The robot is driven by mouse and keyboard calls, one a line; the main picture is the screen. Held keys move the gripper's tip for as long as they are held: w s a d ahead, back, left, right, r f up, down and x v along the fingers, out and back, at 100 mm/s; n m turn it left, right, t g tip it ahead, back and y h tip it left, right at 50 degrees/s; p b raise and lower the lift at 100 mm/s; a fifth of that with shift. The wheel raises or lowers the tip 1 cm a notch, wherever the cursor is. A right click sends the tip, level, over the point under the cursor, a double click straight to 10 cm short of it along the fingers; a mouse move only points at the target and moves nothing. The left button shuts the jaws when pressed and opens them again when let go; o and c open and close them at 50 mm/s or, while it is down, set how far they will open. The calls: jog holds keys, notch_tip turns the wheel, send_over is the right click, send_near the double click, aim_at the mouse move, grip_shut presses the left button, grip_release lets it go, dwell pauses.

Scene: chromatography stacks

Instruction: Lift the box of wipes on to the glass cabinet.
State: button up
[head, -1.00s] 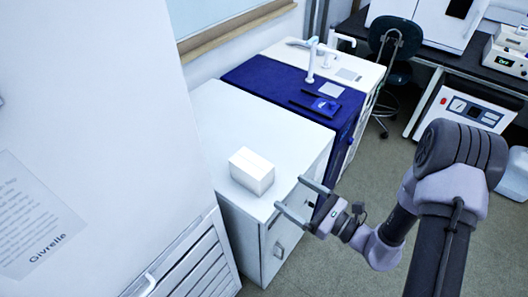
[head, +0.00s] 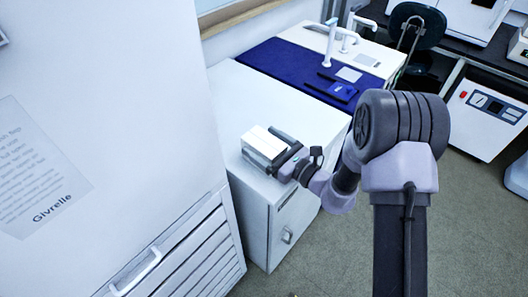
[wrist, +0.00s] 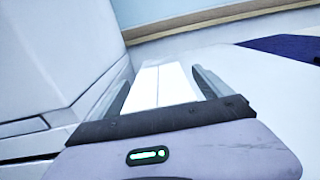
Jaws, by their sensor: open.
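The box of wipes (head: 262,143) is a small white box on the white cabinet top, near its front left part. My gripper (head: 268,148) is at the box, with one finger along its far right side and the other along its near side. In the wrist view the box (wrist: 160,86) lies between the two open fingers (wrist: 162,88). I cannot tell whether either finger touches it. No glass cabinet can be made out for certain in these views.
The white cabinet top (head: 235,95) is clear behind the box. A tall white unit (head: 110,100) with the label "Givrelle" stands close on the left. A dark chair (head: 417,25) stands at the back.

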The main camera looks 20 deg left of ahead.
jog(key=c, duration=1.6)
jog(key=shift+o, duration=0.2)
jog(key=shift+r, duration=0.1)
